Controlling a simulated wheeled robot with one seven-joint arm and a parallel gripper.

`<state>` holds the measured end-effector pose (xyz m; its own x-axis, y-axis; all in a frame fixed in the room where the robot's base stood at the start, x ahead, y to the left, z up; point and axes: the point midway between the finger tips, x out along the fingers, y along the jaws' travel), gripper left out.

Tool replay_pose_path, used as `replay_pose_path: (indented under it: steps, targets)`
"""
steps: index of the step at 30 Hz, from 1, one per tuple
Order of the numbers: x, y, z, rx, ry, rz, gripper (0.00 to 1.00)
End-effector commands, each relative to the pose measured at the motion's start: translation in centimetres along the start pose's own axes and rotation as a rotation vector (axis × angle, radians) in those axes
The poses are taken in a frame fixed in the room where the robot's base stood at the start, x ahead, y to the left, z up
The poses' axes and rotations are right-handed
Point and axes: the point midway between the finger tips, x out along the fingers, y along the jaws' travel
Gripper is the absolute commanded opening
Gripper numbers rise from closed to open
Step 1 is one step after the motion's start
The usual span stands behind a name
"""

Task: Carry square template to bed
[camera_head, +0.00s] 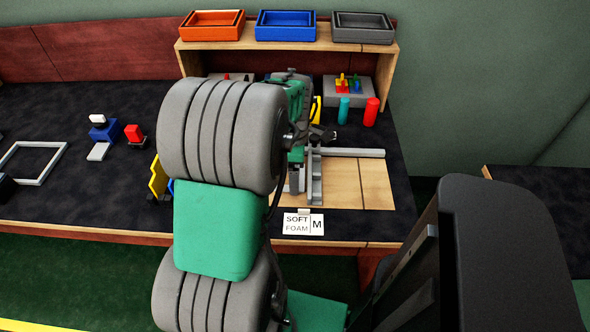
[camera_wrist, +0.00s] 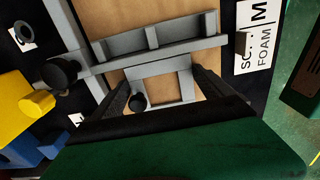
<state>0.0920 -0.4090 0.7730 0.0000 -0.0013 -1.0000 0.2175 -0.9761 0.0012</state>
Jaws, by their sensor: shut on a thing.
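The square template (camera_wrist: 162,69), a small grey square frame with a black knob, is between the fingers of my gripper (camera_wrist: 160,80) in the wrist view. My gripper is shut on it. Bare wood shows through its opening. The bed (camera_head: 372,182) is a light wooden board with grey rails at the right of the bench. The ribbed grey rail (camera_wrist: 180,48) lies just beyond the template in the wrist view. Whether the template touches the bed or rail is unclear. In the head view my arm hides the template and most of my gripper.
A "SOFT FOAM M" card (camera_head: 303,223) lies at the bed's front edge. A yellow part (camera_head: 158,178) stands left of my arm. Red (camera_head: 371,112) and teal (camera_head: 343,111) cylinders stand behind the bed. A larger grey frame (camera_head: 35,162) lies far left.

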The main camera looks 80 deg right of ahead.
Motion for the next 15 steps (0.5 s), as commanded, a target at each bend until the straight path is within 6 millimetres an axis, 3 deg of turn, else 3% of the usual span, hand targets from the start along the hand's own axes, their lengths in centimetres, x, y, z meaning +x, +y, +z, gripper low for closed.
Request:
replay_pose_path:
  steps: [5,11,15]
  targets:
    - [0.1,0.0,0.0,0.0,0.0,-0.001,1.0]
    - [0.0,0.0,0.0,0.0,0.0,-0.001,1.0]
    - [-1.3,0.1,0.0,0.0,0.0,0.002,1.0]
